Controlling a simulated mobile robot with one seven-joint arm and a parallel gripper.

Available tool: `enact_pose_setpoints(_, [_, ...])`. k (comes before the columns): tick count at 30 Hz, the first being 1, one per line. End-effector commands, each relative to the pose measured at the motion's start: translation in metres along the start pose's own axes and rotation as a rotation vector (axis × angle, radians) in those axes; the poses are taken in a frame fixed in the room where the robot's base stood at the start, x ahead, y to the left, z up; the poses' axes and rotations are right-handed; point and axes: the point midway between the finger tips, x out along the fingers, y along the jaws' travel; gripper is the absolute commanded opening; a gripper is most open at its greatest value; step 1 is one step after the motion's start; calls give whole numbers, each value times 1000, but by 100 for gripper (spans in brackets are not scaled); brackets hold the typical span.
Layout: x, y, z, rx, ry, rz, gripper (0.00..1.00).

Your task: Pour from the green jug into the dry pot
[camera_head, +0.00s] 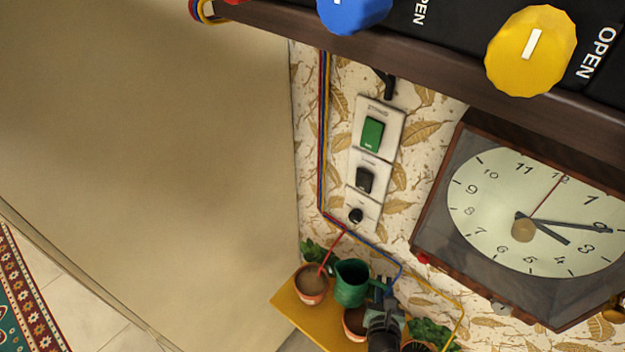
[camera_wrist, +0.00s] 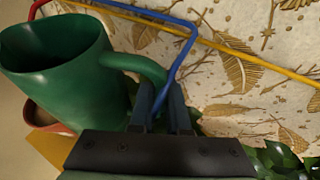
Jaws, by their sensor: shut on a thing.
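The green jug (camera_head: 351,291) is close to my gripper (camera_head: 381,288) in the head view, above or beside the pots on the yellow shelf. In the wrist view, the jug (camera_wrist: 75,95) has its open mouth at upper left, and my gripper (camera_wrist: 165,105) is shut on its handle (camera_wrist: 143,63). No pouring stream shows. A terracotta pot with brown soil (camera_head: 311,291) stands at the left of the shelf, with a red wire reaching into it. Another brown-filled pot (camera_head: 355,325) is partly hidden below the jug. I cannot tell by colour which soil is dry.
The yellow shelf (camera_head: 290,309) runs along the patterned wall. Leafy plants (camera_head: 430,331) stand at its right, and more leaves (camera_head: 318,252) show behind the left pot. Coloured wires (camera_head: 400,268) cross the wall near the jug. A large clock (camera_head: 530,215) hangs to the right.

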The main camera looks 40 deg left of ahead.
Motion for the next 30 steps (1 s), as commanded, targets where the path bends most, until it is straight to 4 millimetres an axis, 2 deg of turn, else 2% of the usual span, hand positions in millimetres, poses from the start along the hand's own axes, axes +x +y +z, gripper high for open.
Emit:
enact_pose_setpoints(11, [-1,5,7,-74,12,-28,0])
enact_pose_setpoints(16, [-2,10,10,-159,30,-64,0])
enact_pose_setpoints(24, [-8,23,33,-319,64,-131,0])
enact_pose_setpoints(30, [-5,34,32,-429,87,-177,0])
